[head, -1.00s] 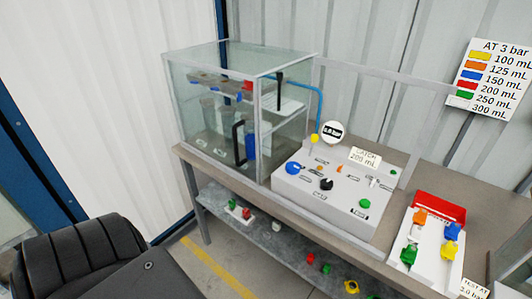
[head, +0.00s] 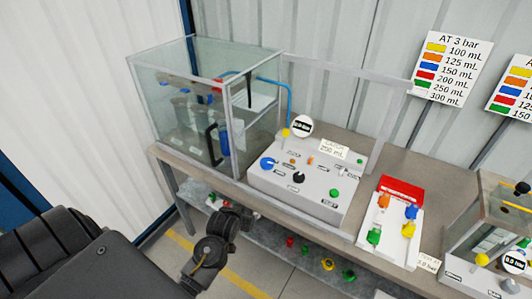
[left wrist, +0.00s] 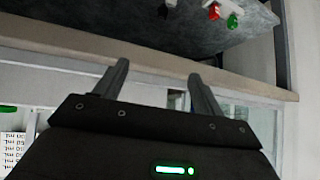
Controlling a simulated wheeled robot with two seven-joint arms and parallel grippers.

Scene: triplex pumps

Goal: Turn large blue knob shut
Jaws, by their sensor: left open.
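The large blue knob (head: 267,163) sits at the left of the grey sloped control panel (head: 325,208) on the bench. A dark part of my left arm (head: 213,250) shows in the head view, in front of the bench and below its top edge, apart from the knob. In the left wrist view my left gripper (left wrist: 158,70) has its two fingers spread with nothing between them. The knob cannot be made out in that view. My right gripper is not in view.
A glass enclosure (head: 172,72) stands left of the panel. A black knob (head: 299,178) and a green knob (head: 334,193) share the panel. A red and white tray (head: 402,188) with coloured valves stands to the right. Several coloured parts lie on the lower shelf.

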